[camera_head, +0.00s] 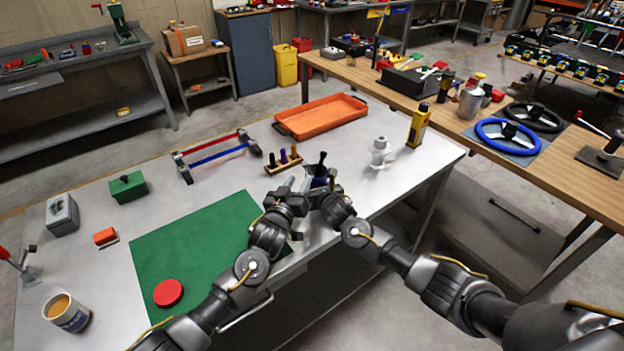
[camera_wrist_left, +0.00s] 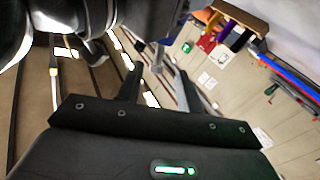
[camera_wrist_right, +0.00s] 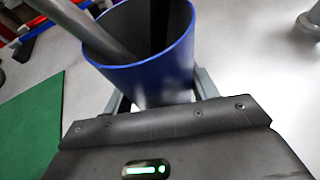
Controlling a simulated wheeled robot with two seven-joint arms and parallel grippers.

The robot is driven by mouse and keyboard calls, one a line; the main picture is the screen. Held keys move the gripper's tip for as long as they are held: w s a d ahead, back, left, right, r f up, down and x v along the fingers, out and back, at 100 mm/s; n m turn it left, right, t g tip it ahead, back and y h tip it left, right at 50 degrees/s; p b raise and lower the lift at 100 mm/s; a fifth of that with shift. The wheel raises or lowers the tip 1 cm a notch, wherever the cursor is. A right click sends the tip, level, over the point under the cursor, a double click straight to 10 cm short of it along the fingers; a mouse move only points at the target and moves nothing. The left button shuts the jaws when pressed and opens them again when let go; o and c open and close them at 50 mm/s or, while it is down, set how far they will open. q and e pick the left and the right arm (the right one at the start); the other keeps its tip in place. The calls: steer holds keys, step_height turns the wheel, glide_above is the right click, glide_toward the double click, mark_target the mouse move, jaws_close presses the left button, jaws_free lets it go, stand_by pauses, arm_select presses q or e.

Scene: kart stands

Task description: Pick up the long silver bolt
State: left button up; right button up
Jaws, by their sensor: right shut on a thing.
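My right gripper (camera_wrist_right: 157,95) is shut on the wall of a blue cup (camera_wrist_right: 150,78), whose open mouth faces up in the right wrist view. A long grey metal rod (camera_wrist_right: 88,30), which may be the silver bolt, slants into the cup from the upper left. A dark shape fills part of the cup's inside. In the head view the cup (camera_head: 318,181) is partly hidden by my grippers, and a dark-tipped piece stands up from it. My left gripper (camera_wrist_left: 158,78) is open beside the cup. A small grey piece shows beyond its fingers, too unclear to name.
A wooden block with several coloured pegs (camera_head: 284,163) stands just behind the grippers. A white stand (camera_head: 379,152) and a yellow bottle (camera_head: 418,125) are to the right. An orange tray (camera_head: 320,116) lies farther back. A green mat (camera_head: 190,250) covers the table at left.

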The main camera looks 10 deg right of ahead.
arm_select(q)
steer(key=x, duration=0.4)
steer(key=shift+w+d, duration=0.2)
steer(key=shift+d, duration=0.05)
steer(key=shift+r, duration=0.1)
jaws_close()
